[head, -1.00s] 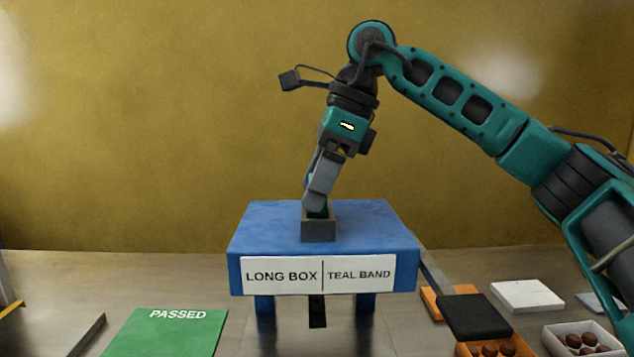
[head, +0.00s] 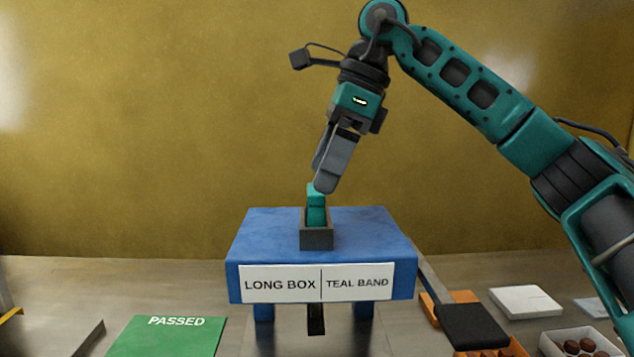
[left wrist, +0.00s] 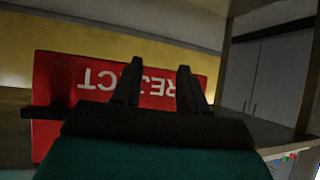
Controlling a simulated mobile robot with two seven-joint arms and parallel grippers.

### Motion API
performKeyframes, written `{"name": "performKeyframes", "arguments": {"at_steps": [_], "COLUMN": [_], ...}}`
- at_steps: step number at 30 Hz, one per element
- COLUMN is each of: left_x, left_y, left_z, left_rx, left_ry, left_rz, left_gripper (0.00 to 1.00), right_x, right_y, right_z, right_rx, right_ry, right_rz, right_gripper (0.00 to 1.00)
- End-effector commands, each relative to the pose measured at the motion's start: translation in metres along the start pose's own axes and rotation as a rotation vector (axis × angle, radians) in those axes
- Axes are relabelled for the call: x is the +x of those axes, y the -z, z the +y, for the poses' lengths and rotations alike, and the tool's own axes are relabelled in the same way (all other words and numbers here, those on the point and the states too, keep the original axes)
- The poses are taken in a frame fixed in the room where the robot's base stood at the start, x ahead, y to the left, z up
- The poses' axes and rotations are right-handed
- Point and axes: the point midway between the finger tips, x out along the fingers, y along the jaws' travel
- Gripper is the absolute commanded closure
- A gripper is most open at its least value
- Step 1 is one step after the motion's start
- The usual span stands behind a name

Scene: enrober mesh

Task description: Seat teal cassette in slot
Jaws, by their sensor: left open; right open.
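The teal cassette (head: 316,203) stands upright in the dark grey slot (head: 317,239) on top of the blue stand (head: 255,229) in the head view. Its lower part is hidden by the slot's walls, so its depth cannot be told. My right gripper (head: 322,188) is open just above, its fingertips at the cassette's top end; the cassette is not gripped. My left gripper (left wrist: 156,88) is open and empty in the left wrist view, in front of a red REJECT panel (left wrist: 60,85).
The stand's front has a label (head: 320,284) reading LONG BOX and TEAL BAND. A green PASSED mat (head: 170,337) lies at front left. At the right are a dark paddle-like piece (head: 474,325), a white block (head: 526,301) and a white tray of brown balls (head: 553,343).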

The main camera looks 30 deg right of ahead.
Motion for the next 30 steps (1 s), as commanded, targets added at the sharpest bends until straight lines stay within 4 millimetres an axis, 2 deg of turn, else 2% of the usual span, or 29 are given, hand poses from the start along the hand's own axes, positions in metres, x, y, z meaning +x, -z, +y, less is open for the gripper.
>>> {"name": "performKeyframes", "arguments": {"at_steps": [1,6,12,30], "left_x": [-0.002,-0.006,-0.009,-0.010], "left_y": [0.001,0.002,0.004,0.004], "left_z": [-0.001,-0.006,-0.007,-0.003], "left_rx": [0.001,0.003,0.003,0.003], "left_ry": [0.003,0.012,0.016,0.008], "left_rz": [-0.004,-0.007,-0.005,-0.009], "left_gripper": [0.57,0.57,0.57,0.57], "right_x": [-0.015,-0.050,-0.073,-0.077], "right_y": [-0.002,-0.002,-0.001,0.000], "right_z": [0.000,0.000,0.000,0.000], "right_rx": [-0.001,-0.001,-0.001,-0.001], "right_ry": [0.003,0.001,0.000,0.000], "right_rz": [-0.004,-0.003,0.000,0.000], "right_gripper": [0.02,0.02,0.02,0.02]}}
